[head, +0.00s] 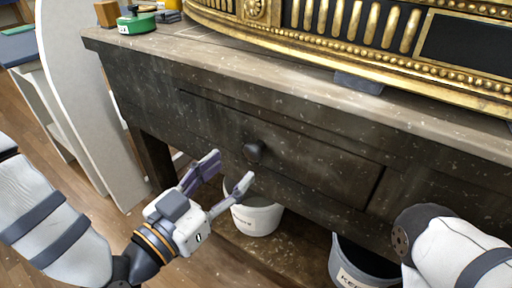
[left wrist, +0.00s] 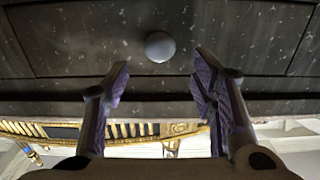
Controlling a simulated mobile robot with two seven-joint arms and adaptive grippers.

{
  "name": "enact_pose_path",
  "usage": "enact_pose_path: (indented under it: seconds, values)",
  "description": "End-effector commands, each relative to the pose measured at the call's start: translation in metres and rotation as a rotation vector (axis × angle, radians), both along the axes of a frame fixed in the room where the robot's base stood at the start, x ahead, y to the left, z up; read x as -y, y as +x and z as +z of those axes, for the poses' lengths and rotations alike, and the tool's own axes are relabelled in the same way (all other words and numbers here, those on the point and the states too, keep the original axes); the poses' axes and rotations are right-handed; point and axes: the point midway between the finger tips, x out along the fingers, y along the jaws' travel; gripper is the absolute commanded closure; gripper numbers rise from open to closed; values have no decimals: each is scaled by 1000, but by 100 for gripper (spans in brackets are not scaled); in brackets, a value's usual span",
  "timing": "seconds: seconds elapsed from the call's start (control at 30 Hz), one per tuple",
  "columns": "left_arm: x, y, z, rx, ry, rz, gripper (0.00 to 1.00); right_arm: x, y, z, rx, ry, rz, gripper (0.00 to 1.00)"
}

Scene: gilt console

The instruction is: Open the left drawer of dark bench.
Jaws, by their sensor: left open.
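The dark bench (head: 160,75) is speckled dark wood with a paler worn top. Its drawer front (head: 325,170) looks flush with the frame, with a round dark knob (head: 253,152) on it. The knob also shows in the left wrist view (left wrist: 160,46), just beyond the fingertips and between their lines. My left gripper (head: 228,172) is open and empty, in front of and slightly below-left of the knob in the head view, with its fingers apart from it. My right arm shows at the lower right, but its gripper is out of view.
A gilt console piece (head: 345,35) stands on the bench top. A green round item (head: 136,22) and a wooden block (head: 107,13) sit at the top's left end. A white bucket (head: 257,216) and a grey bucket (head: 365,265) stand under the drawer.

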Motion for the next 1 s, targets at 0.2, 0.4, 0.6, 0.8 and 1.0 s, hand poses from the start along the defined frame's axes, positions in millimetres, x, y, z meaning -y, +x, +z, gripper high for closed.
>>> enact_pose_path:
  seconds: [0.2, 0.4, 0.6, 0.8, 1.0]
  values:
    - [31, 43, -1, 1, 1, 1, 48, 0, -2, -4, -5, 0, -1, 0]
    - [45, 62, -1, -2, 0, 0, 48, 0, -2, -6, -7, -1, 0, 0]
    - [47, 64, -1, -4, 0, 0, 48, 0, -2, -6, -6, -1, 0, 0]
    - [47, 64, -1, -4, 0, 0, 78, 0, -2, -6, -6, -1, 0, 0]
    - [46, 64, -1, -3, 1, 0, 100, 0, -2, -6, -6, -1, 0, 0]
